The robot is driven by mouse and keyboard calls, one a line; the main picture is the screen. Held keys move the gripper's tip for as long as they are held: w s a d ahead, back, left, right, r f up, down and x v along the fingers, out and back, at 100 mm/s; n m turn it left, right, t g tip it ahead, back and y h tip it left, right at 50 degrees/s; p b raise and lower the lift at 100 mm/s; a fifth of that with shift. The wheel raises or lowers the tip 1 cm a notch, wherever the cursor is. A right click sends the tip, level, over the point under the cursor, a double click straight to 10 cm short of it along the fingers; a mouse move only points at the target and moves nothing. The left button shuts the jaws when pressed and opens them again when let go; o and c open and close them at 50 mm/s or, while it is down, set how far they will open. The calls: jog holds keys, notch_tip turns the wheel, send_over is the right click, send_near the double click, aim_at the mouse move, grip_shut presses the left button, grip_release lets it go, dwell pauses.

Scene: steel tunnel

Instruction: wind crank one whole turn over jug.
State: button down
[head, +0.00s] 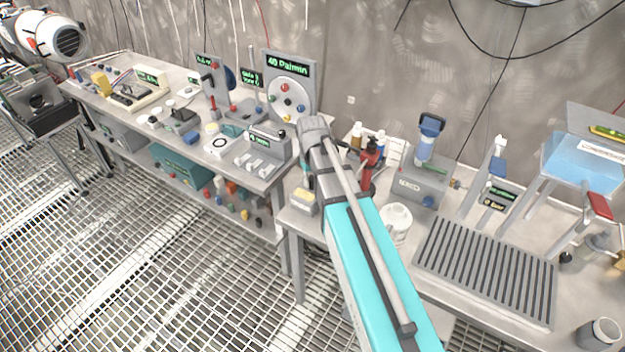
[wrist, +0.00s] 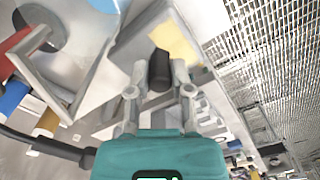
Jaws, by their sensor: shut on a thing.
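My gripper (wrist: 160,72) is shut on a dark grip (wrist: 159,65), which I take to be the crank's handle. One finger is on each side of it. In the head view my arm hides the gripper, the grip and most of the crank. A white jug (head: 397,222) stands upright on the bench, just right of my arm. I cannot tell from these frames how far round the crank is or how it lines up with the jug.
A yellow block on a grey base (head: 303,200) is left of my arm. A red fixture (head: 370,155) and small bottles (head: 356,137) are behind it. A slotted grey rack (head: 486,270) lies right of the jug. The grated floor (head: 130,270) at front left is clear.

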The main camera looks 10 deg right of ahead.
jog(key=shift+a, duration=0.1)
dwell(0.3)
jog(key=c, duration=0.5)
grip_release()
jog(key=shift+c, duration=0.2)
